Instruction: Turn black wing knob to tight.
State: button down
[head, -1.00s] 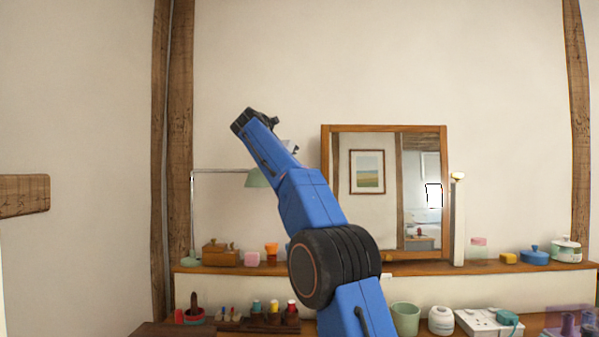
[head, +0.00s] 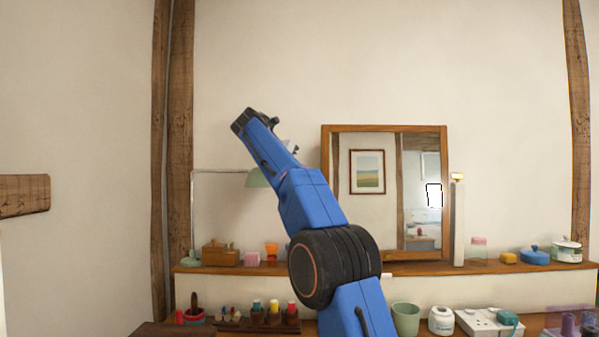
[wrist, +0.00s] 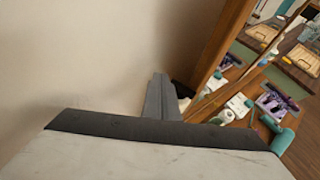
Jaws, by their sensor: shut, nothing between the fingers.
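A small dark shape (wrist: 183,89) shows in the wrist view against the left edge of the wooden mirror frame (wrist: 217,58). It may be the black wing knob, but its wings and angle cannot be made out. My gripper (wrist: 160,80) is shut, its grey fingers close beside the dark shape. Whether they touch is unclear. In the head view my blue arm covers the mirror's left side, and only a bit of the gripper (head: 292,148) shows behind it. The mirror frame (head: 385,129) stands upright on the shelf; the knob is not discernible there.
A green-shaded lamp (head: 258,179) stands just left of my arm. The wall above is bare. A green cup (head: 405,318) stands lower down.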

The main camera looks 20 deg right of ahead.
jog(key=shift+s+d, duration=0.1)
jog(key=shift+s+d, duration=0.4)
jog(key=shift+d, duration=0.05)
jog(key=v, duration=1.2)
jog(key=s+d+n+t+y, duration=0.3)
jog(key=s+n+t+y, duration=0.4)
jog(key=s, duration=0.5)
jog(key=w+d+f, duration=0.2)
jog(key=w+f, duration=0.1)
jog(key=w, duration=0.2)
jog(key=w+d+f+g+h, duration=0.1)
jog(key=w+d+f, duration=0.2)
jog(key=w, duration=0.3)
jog(key=shift+w+d+n, duration=0.2)
jog(key=shift+d+n, duration=0.05)
jog(key=shift+n, duration=0.15)
jog(key=shift+a+h, duration=0.1)
jog(key=shift+h, duration=0.3)
